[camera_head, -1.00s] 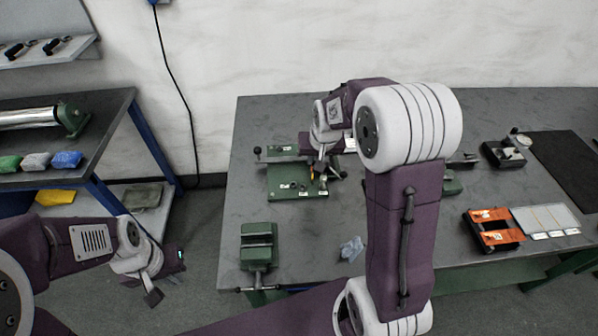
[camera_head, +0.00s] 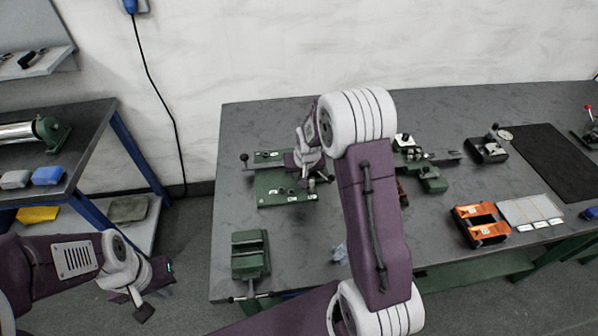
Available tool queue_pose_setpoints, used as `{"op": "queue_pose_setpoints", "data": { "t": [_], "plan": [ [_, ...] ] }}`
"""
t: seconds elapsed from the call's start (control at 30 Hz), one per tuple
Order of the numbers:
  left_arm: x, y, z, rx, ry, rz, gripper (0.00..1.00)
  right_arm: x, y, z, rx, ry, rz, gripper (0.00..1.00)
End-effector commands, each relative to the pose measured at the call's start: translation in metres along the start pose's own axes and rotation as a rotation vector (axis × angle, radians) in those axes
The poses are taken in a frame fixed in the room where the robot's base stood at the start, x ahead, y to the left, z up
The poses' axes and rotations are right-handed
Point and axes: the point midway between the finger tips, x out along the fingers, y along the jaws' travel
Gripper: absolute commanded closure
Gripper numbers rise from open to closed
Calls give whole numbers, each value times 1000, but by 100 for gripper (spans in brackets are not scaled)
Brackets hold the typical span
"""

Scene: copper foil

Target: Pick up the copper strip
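I cannot make out a single copper strip for certain. Orange, copper-coloured pieces (camera_head: 475,210) lie across a black block at the right of the bench. A pale panel (camera_head: 525,210) beside them carries thin strips and white labels. My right gripper (camera_head: 307,180) is over a green fixture (camera_head: 285,190) at the bench's left rear. Its fingers are too small and partly hidden to tell open from shut. My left gripper (camera_head: 141,308) hangs left of the bench, over the floor, with nothing visible in it. Its opening cannot be told.
A green vise (camera_head: 250,255) stands at the bench's front left corner. A crumpled clear-blue item (camera_head: 341,252) lies near the front edge, partly behind my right arm. A black mat (camera_head: 552,160) and a gauge block (camera_head: 489,147) are at the right. The grey bench (camera_head: 440,260) has bare areas.

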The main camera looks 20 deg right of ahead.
Motion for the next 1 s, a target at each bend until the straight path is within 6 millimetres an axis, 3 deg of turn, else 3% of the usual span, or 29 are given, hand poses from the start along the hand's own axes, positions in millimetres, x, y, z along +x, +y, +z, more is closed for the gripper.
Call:
{"op": "queue_pose_setpoints", "data": {
  "t": [0.07, 0.13, 1.0],
  "plan": [
    [0, 0, 0, 0, 0, 0, 100, 0, 0, 0, 0, 0, 0, 86],
    [0, 0, 0, 0, 0, 0, 100, 0, 0, 0, 0, 0, 0, 100],
    [0, 0, 0, 0, 0, 0, 100, -1, 0, 0, 0, 1, 0, 100]
  ]
}}
